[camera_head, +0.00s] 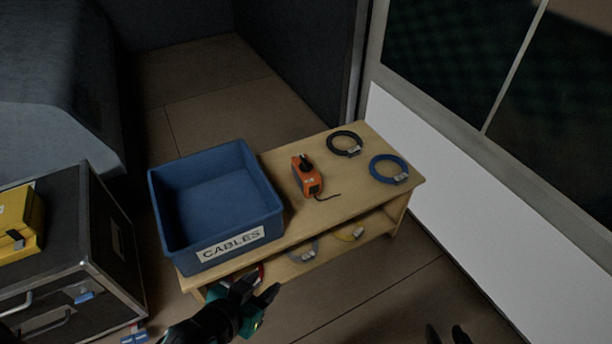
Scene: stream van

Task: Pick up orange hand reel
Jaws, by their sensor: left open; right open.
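The orange hand reel (307,177) lies on the top of a wooden shelf bench (343,192), right of a blue bin. It has a black knob on top and a short dark cord trailing to the right. My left gripper (257,292) is open and empty, in front of the bench's front edge, below and left of the reel. My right gripper (447,335) shows only as dark fingertips at the bottom edge. It is open, well apart from the reel.
The blue bin (240,238) labelled CABLES looks empty. A black cable coil (344,143) and a blue coil (389,169) lie right of the reel. Grey (303,252) and yellow (349,233) coils lie on the lower shelf. A black case (88,262) stands left; a white wall panel is right.

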